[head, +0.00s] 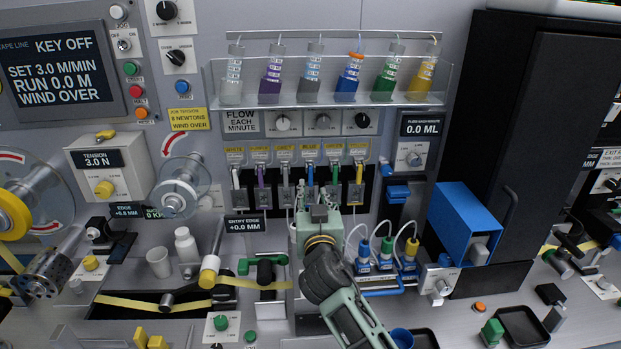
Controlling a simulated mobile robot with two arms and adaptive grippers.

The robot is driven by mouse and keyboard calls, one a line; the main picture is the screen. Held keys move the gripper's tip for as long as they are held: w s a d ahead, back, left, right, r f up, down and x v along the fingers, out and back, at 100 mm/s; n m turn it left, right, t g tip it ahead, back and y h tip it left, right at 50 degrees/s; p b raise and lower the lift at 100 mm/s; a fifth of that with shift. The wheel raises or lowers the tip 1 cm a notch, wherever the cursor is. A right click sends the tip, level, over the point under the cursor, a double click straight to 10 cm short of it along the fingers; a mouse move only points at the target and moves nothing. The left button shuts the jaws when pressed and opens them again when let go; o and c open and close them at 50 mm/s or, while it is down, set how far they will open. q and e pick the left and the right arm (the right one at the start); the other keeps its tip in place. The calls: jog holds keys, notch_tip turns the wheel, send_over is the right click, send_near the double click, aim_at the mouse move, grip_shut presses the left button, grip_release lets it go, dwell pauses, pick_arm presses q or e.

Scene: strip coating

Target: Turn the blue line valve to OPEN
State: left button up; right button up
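The row of line valves sits under the bottle rack, with yellow labels above. The blue line valve (310,175) shows as a narrow blue strip under the label BLUE, in the middle of the row. Its lower part is hidden by my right gripper (316,195), which comes up from the bottom and is seen from behind. The fingertips are right at the lower end of the blue valve. I cannot tell whether they touch it, or whether they are open or shut. The handle's exact setting is unclear. My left gripper is not in view.
Neighbouring valves with grey (285,173) and green (335,173) lines stand close on either side. Above is the clear rack (450,95) with several bottles. Small capped bottles (363,255) with tubes and a blue box (462,220) stand to the right.

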aim_at(311, 179)
jog(key=w, duration=0.4)
jog(key=shift+w+r+p, duration=0.15)
jog(key=shift+r+p, duration=0.1)
jog(key=shift+p, duration=0.1)
jog(key=shift+w, duration=1.05)
jog(key=shift+f, duration=0.1)
jog(key=shift+c, duration=1)
jog(key=c, duration=0.4)
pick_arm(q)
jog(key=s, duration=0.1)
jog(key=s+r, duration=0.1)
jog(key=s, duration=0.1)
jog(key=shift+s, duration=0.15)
pick_arm(e)
grip_shut()
